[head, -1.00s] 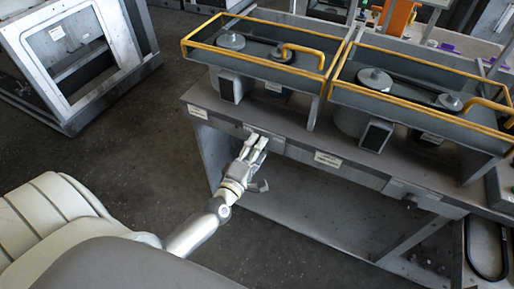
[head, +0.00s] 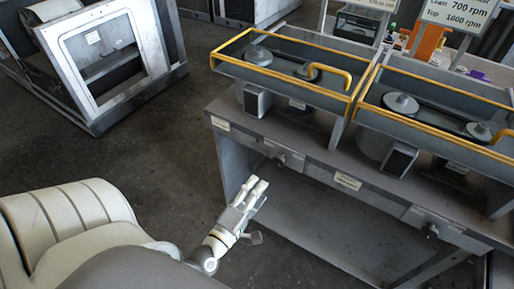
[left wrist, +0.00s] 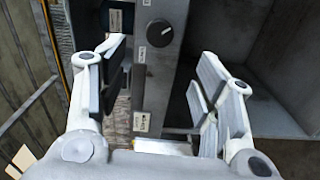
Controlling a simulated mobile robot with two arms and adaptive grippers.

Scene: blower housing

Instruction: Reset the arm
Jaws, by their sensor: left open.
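My left gripper (head: 256,190) reaches in from the lower left of the head view, in front of the workbench (head: 330,163). It is open and holds nothing. In the left wrist view its two fingers (left wrist: 165,95) stand wide apart. Between them, beyond the fingertips, a grey panel with a dark round knob (left wrist: 159,33) and small labels shows. The gripper appears apart from the bench front. My right gripper is in neither view.
Two belt units with yellow guard frames (head: 284,40) (head: 450,118) stand on the bench. A white-framed machine housing (head: 105,55) stands at upper left. Speed signs (head: 458,12) are at upper right. The dark floor (head: 160,140) between housing and bench is clear.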

